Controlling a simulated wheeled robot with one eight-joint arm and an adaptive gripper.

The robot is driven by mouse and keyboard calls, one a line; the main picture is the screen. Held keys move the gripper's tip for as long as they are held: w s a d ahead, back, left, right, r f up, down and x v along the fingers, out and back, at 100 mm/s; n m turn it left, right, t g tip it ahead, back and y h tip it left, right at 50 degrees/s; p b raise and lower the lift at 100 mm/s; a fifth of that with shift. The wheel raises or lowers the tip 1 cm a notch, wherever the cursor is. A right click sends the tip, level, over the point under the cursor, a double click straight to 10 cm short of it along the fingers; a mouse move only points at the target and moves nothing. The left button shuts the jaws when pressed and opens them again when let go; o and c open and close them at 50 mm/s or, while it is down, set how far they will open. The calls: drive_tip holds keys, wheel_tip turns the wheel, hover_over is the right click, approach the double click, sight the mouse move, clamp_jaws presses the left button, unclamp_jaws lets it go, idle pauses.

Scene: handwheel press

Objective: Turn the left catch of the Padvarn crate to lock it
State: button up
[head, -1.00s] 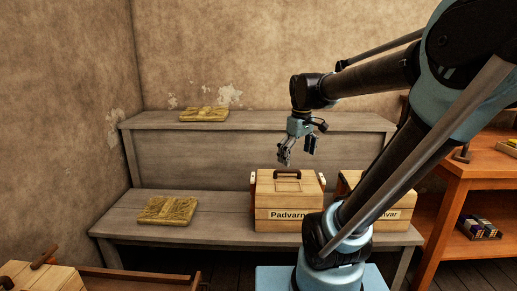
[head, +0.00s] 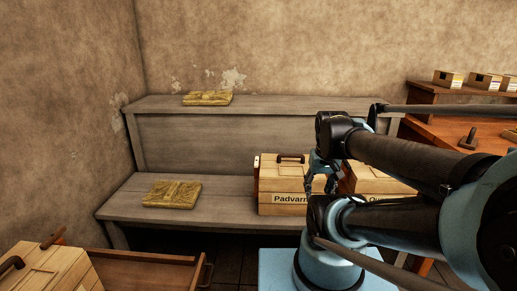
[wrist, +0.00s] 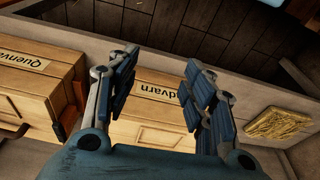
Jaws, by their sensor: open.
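The Padvarn crate (head: 280,183) is a pale wooden box with a dark top handle (head: 290,158), standing on the grey bench. Its left catch (head: 256,165) shows as a small piece at the upper left edge; its turn is too small to tell. My gripper (head: 320,188) is open and empty in front of the crate's right end, covering the end of its label. In the wrist view the crate (wrist: 150,115) appears upside down beyond my spread fingers (wrist: 162,62). I cannot make out the left catch there.
A second crate (head: 372,180) stands close to the right, labelled Quenvarn in the wrist view (wrist: 35,90). A straw-coloured slab (head: 172,194) lies on the bench (head: 225,205) at left, another (head: 207,98) on the upper shelf.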

drive_tip(key=w+a+r, duration=0.3)
drive_tip(key=w+r, duration=0.5)
drive_tip(key=w, duration=0.1)
wheel_tip(320, 180, up, 4)
drive_tip(key=r+g, duration=0.1)
drive_tip(key=g, duration=0.1)
hover_over(256, 160)
drive_tip(key=shift+m, duration=0.3)
wheel_tip(256, 160, down, 17)
drive_tip(key=shift+d+f, duration=0.1)
drive_tip(key=shift+d, duration=0.05)
clamp_jaws()
